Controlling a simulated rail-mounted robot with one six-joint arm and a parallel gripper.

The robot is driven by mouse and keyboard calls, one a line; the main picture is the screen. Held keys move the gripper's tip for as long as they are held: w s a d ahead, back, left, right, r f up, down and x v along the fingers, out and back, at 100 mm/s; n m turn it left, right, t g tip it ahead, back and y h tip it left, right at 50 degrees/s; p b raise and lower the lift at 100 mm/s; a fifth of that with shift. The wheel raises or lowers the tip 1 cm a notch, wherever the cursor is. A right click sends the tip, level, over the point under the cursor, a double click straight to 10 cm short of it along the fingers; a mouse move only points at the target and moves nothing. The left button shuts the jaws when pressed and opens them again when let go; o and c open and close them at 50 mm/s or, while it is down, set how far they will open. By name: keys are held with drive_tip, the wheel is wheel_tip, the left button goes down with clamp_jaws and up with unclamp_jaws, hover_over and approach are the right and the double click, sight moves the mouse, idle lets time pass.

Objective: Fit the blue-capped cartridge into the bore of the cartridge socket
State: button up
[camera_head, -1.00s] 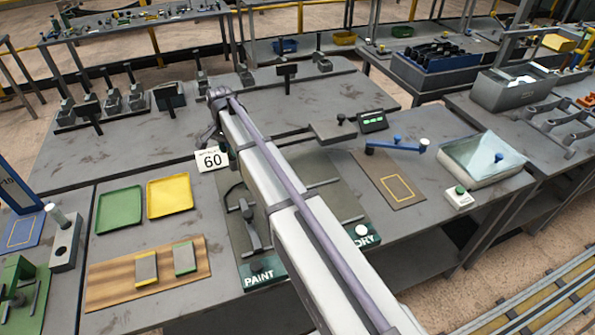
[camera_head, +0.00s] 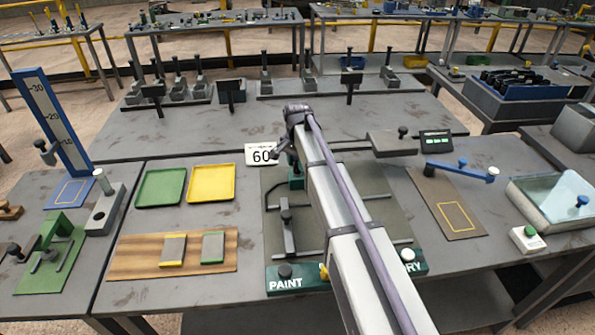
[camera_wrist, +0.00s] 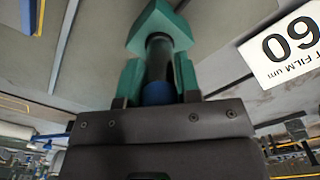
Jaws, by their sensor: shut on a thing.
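My gripper (camera_wrist: 158,62) shows in the wrist view with its teal fingers closed around a dark cylinder (camera_wrist: 158,62) with a blue end (camera_wrist: 157,93), which looks like the blue-capped cartridge. A teal angular block (camera_wrist: 160,28) sits at the far end of the cylinder; I cannot tell whether it is part of the gripper. In the head view a bit of teal (camera_head: 296,178) shows beside my arm's end, and the cartridge itself is hidden. A grey block with a dark hole (camera_head: 105,209) and a pale upright pin stands at the left; it may be the cartridge socket.
A "60" sign (camera_head: 261,154) stands close to my arm's end. A green tray (camera_head: 160,187) and a yellow tray (camera_head: 211,183) lie to its left. A tall blue scale (camera_head: 52,120) stands at far left. The grey table behind my arm (camera_head: 200,130) has bare room.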

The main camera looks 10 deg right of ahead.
drive_tip(key=shift+r, duration=0.1)
clamp_jaws()
drive_tip(key=shift+f, duration=0.3)
drive_tip(key=o, duration=1)
unclamp_jaws()
drive_tip(key=shift+r, duration=0.15)
wheel_tip(320, 180, up, 13)
drive_tip(key=p, duration=1.2)
drive_tip(key=shift+f+p, duration=0.2)
drive_tip(key=shift+p, duration=0.2)
drive_tip(key=shift+s+f, duration=0.1)
drive_tip(key=shift+s, duration=0.15)
drive_tip(key=shift+s+f+n+b, duration=0.55)
drive_tip(key=shift+s+n, duration=0.9)
drive_tip(key=shift+s, duration=3.3)
drive_tip(key=shift+s+f+n+b, duration=0.55)
drive_tip(key=shift+s+n, duration=0.85)
drive_tip(key=shift+s, duration=3.4)
drive_tip(key=shift+s+f+n+b, duration=0.55)
drive_tip(key=shift+s+n, duration=0.9)
drive_tip(key=shift+s, duration=3.3)
